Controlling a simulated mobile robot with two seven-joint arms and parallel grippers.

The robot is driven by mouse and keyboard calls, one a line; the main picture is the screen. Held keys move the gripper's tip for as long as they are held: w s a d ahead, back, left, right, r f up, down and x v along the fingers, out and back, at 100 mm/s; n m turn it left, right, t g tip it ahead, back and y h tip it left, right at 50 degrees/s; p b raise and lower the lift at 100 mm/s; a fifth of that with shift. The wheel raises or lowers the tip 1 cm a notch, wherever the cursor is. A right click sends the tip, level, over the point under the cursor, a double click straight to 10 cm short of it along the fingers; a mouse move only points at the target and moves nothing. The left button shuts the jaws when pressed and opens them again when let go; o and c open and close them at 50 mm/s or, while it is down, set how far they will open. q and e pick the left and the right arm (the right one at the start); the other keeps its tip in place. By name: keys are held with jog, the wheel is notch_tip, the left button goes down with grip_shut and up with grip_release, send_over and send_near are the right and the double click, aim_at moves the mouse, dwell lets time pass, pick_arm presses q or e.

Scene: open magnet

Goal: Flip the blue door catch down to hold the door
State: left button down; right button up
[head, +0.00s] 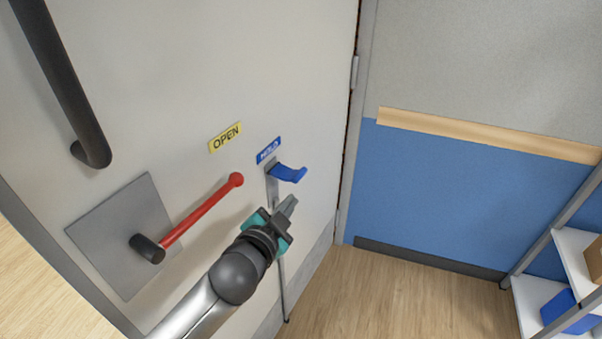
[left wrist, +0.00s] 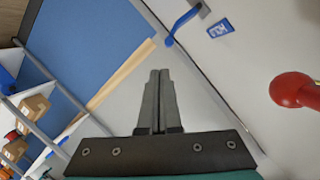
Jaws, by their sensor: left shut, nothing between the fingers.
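The blue door catch (head: 288,173) sticks out from a grey metal bracket on the white door (head: 310,60), just below the blue HOLD label (head: 268,150). It also shows at the top of the left wrist view (left wrist: 180,24), beside the label (left wrist: 221,28). A thin grey rod runs down the door below the bracket to near the floor. My left gripper (head: 290,205) is shut and empty, just below the catch in the head view. In the left wrist view its closed fingers (left wrist: 158,90) appear apart from the catch. My right gripper is not in view.
A red lever (head: 202,211) on a grey plate (head: 110,225) lies left of my gripper, under the yellow OPEN label (head: 225,138). A dark door handle (head: 68,80) is at upper left. A shelf (head: 545,300) with boxes stands at right. The floor (head: 400,300) between is clear.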

pick_arm(q)
jog(key=shift+m+t+h, duration=0.3)
jog(key=r, duration=0.2)
jog(key=d+r, duration=0.1)
jog(key=r, duration=0.1)
jog(key=shift+s+d, duration=0.1)
jog(key=shift+s, duration=0.05)
jog(key=shift+f, duration=0.1)
jog(key=b, duration=0.2)
send_over(301, 177)
jog(key=s+d, duration=0.2)
jog(key=s, duration=0.1)
jog(key=f, duration=0.2)
jog(key=shift+w+a+f, duration=0.15)
jog(key=shift+a+f, duration=0.15)
jog(key=shift+f, duration=0.2)
jog(key=shift+w+a+f, duration=0.15)
jog(key=shift+a+f, duration=0.15)
jog(key=shift+f, duration=0.2)
jog(key=shift+w+a+f, duration=0.2)
jog(key=shift+a+f, duration=0.15)
jog(key=shift+f, duration=0.1)
jog(key=shift+f+b, duration=0.1)
jog(key=shift+b, duration=0.2)
jog(key=shift+s+f+m+b, duration=0.1)
jog(key=shift+f+m+b, duration=0.2)
jog(key=shift+b, duration=0.05)
